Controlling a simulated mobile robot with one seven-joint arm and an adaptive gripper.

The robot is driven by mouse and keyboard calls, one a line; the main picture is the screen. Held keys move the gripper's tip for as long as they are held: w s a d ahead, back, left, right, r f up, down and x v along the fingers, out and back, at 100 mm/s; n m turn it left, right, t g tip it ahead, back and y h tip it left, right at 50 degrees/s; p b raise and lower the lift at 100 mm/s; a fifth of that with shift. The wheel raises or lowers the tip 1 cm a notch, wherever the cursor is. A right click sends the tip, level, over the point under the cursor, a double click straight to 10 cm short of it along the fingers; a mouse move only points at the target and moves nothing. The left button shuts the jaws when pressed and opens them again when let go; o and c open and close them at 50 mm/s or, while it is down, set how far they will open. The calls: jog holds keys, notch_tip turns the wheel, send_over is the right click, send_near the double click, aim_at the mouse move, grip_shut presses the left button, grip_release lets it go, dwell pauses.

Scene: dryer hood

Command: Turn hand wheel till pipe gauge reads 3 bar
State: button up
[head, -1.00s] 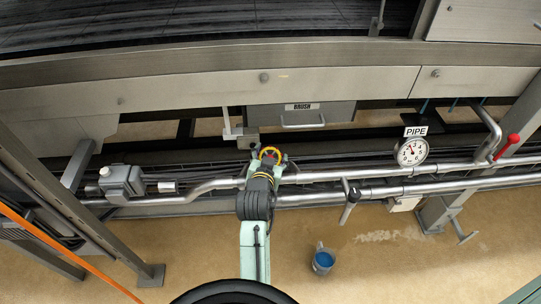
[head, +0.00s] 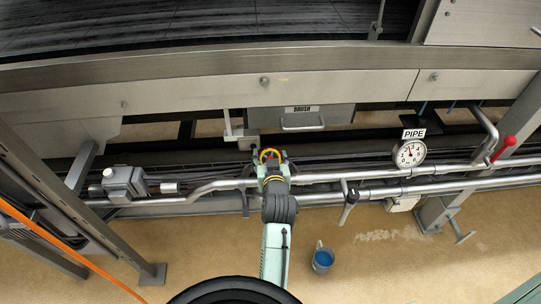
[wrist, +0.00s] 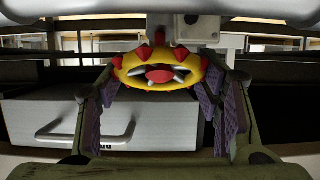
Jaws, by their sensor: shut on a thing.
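The hand wheel (head: 270,154) is a yellow ring with red knobs and a red hub, by the pipes in the middle of the head view. It shows large in the wrist view (wrist: 160,70). My gripper (wrist: 160,98) is shut on the hand wheel, with a purple-padded finger at its left and right sides. In the head view my gripper (head: 272,163) partly hides the wheel's near side. The pipe gauge (head: 410,153) is a round white dial under a PIPE sign (head: 414,134), to the right. Its needle points up and slightly left; the numbers are too small to read.
Steel pipes (head: 340,173) run left to right beside the wheel. A red-handled lever (head: 505,148) is at the right, a grey valve box (head: 122,181) at the left. The BRUSH drawer (head: 302,118) is behind the wheel.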

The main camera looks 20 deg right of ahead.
aim_at(269, 157)
jog(key=shift+n+y, duration=0.3)
jog(key=shift+n, duration=0.1)
jog(key=o, duration=1.2)
jog(key=shift+c, duration=0.2)
notch_tip(269, 157, up, 10)
jog(key=shift+w+a, duration=0.1)
